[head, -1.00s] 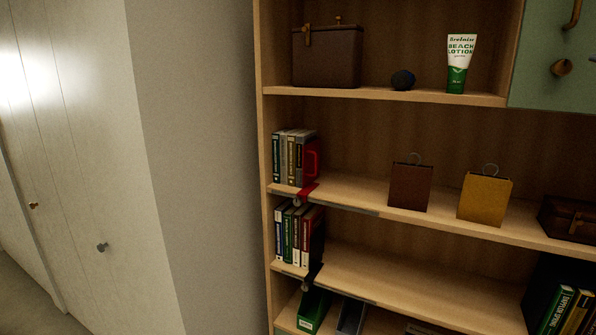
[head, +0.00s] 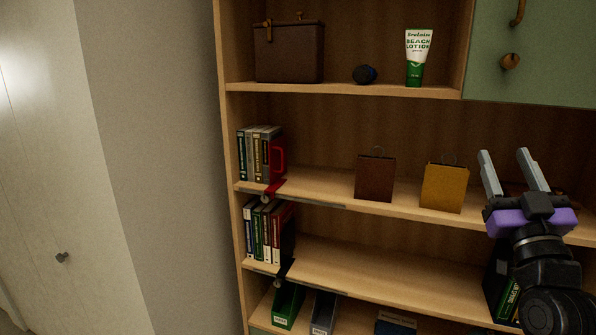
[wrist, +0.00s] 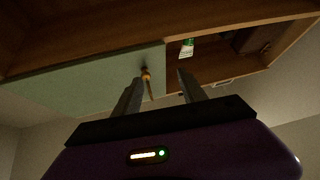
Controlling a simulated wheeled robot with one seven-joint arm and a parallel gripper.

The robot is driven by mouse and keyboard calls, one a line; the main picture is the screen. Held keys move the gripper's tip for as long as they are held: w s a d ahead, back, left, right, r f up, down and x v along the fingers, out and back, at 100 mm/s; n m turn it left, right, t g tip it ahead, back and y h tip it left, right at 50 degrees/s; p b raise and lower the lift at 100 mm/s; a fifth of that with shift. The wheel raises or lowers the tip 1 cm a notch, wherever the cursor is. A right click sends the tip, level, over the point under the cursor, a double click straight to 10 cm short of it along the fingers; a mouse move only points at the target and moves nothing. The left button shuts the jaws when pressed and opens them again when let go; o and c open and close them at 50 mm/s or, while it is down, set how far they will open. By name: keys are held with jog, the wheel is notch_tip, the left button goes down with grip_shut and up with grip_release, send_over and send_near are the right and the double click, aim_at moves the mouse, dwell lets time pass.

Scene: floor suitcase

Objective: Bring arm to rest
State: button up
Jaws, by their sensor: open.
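My gripper (head: 508,170) is at the right side of the head view, raised in front of the bookshelf's middle shelf. Its two grey fingers point up and stand apart, with nothing between them. A purple band and my dark wrist show below the fingers. In the wrist view my gripper (wrist: 158,88) is also open and empty, with the green cabinet door (wrist: 90,85) and a wooden knob beyond it.
The wooden bookshelf (head: 400,93) fills the head view's right. It holds a brown case (head: 288,55), a lotion tube (head: 417,58), a dark ball (head: 364,75), brown (head: 375,179) and yellow (head: 443,188) bags, and books (head: 255,154). A grey wall (head: 150,130) stands left.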

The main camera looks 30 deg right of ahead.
jog(key=s+a+f+m+y, duration=0.1)
jog(key=s+a+f+y, duration=0.2)
jog(key=a+f, duration=0.75)
jog(key=s+a+f+y, duration=0.2)
jog(key=a+f, duration=0.8)
jog(key=f, duration=0.2)
jog(key=s+a+f+n+g+y, duration=0.2)
jog(key=s+a+f+y, duration=0.3)
jog(key=s, duration=0.4)
jog(key=s+a+f+n+g+y, duration=0.2)
jog(key=s+a+f+n+y, duration=0.2)
jog(key=s+a+f, duration=0.4)
jog(key=shift+s+a+f+g+y, duration=0.15)
jog(key=shift+s+a+g+y, duration=0.35)
jog(key=shift+a, duration=0.7)
